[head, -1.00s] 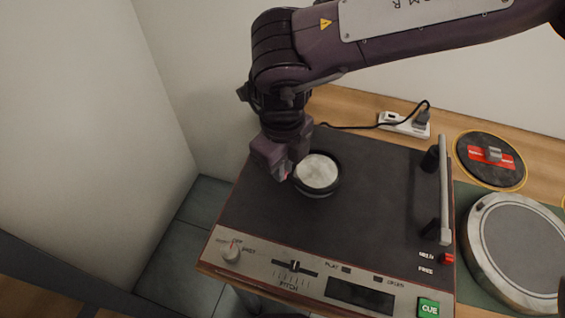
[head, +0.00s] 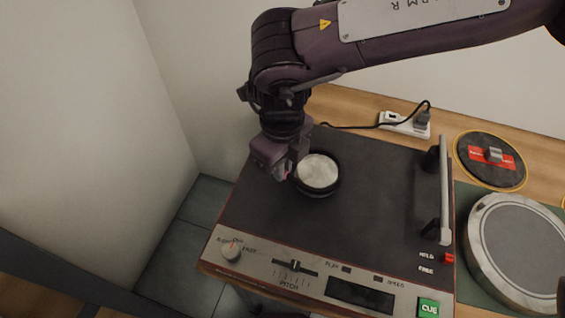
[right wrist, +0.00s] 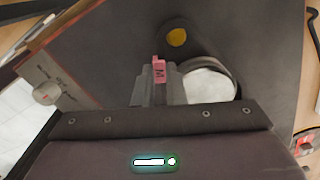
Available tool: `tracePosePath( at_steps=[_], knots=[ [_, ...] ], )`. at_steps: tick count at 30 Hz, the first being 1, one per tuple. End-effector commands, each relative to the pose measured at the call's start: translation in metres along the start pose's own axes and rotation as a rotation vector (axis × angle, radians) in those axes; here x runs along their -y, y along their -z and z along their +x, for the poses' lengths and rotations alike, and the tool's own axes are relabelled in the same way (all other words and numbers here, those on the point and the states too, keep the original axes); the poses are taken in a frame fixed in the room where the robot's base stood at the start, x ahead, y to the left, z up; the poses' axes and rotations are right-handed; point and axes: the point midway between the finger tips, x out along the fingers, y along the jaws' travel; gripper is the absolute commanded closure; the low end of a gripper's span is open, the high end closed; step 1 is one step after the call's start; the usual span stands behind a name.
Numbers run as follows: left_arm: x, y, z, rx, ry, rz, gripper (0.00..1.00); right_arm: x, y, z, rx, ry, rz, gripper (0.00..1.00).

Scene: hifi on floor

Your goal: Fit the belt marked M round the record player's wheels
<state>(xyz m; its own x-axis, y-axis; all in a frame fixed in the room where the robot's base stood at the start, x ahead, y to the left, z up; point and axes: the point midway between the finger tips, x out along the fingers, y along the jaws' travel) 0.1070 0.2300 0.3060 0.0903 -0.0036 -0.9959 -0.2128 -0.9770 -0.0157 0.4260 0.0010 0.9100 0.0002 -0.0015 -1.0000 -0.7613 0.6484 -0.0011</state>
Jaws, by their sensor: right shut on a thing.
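The record player (head: 370,190) lies open, its dark deck bare around a large pale wheel (head: 318,171). The wheel also shows in the right wrist view (right wrist: 208,86), with a small gold-topped wheel (right wrist: 177,37) beyond it. My right gripper (head: 288,168) is at the left of the pale wheel, low over the deck. It is shut on the pink tag marked M (right wrist: 159,72) of the belt. A dark band shows around the pale wheel's side. I cannot tell how much of it is the belt, or whether it reaches round the gold-topped wheel. My left gripper is out of view.
A lever bar (head: 444,190) stands at the deck's right, beside a red switch (head: 447,257). The platter (head: 515,250) and a record with a red label (head: 489,160) lie further right. A power strip (head: 404,124) is behind. A wall is at left.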

Motion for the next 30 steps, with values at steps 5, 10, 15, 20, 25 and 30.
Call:
tracePosePath(
  at_steps=[5, 10, 15, 20, 25, 30],
  knots=[
    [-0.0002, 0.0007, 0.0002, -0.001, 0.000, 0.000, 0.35, 0.0000, 0.0001, 0.0005, 0.000, 0.000, 0.000, 1.00],
    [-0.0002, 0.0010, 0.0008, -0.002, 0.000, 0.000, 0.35, -0.0001, 0.0001, 0.0021, 0.000, -0.001, 0.000, 1.00],
    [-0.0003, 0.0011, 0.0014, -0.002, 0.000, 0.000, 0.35, -0.0001, 0.0001, 0.0039, 0.000, 0.000, 0.000, 1.00],
    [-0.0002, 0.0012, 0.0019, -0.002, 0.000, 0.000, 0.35, 0.0001, 0.0001, 0.0054, 0.000, 0.000, 0.001, 1.00],
    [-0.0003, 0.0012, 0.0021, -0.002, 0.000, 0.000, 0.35, 0.0001, 0.0001, 0.0059, 0.000, 0.001, 0.001, 1.00],
    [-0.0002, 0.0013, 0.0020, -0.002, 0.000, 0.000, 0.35, 0.0000, 0.0001, 0.0059, 0.000, 0.000, 0.000, 1.00]
  ],
)
